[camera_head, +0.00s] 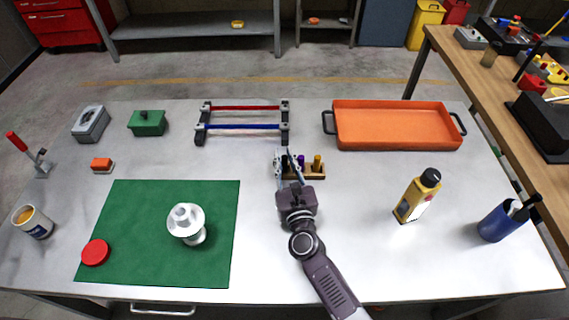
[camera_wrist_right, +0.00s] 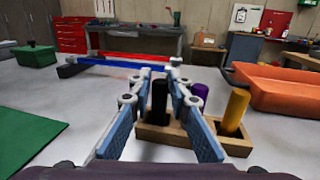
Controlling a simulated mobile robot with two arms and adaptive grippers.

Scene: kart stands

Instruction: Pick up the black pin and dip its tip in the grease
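The black pin (camera_wrist_right: 159,101) stands upright in a wooden block (camera_wrist_right: 232,146) in the right wrist view. The block also shows in the head view (camera_head: 311,177). My right gripper (camera_head: 289,160) is at the block's left end. In the wrist view its two blue-padded fingers (camera_wrist_right: 159,103) stand on either side of the black pin, with narrow gaps visible, so it looks open. The pin's lower end is hidden in the block. An open can (camera_head: 33,221) with orange-yellow content, likely the grease, stands at the table's left edge. My left gripper is out of view.
A purple pin (camera_wrist_right: 199,92) and a yellow pin (camera_wrist_right: 235,110) share the block. A blue-and-red rail frame (camera_head: 243,126) lies behind, an orange tray (camera_head: 398,143) back right. A green mat (camera_head: 130,210) carries a white part (camera_head: 186,221) and a red lid (camera_head: 95,252).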

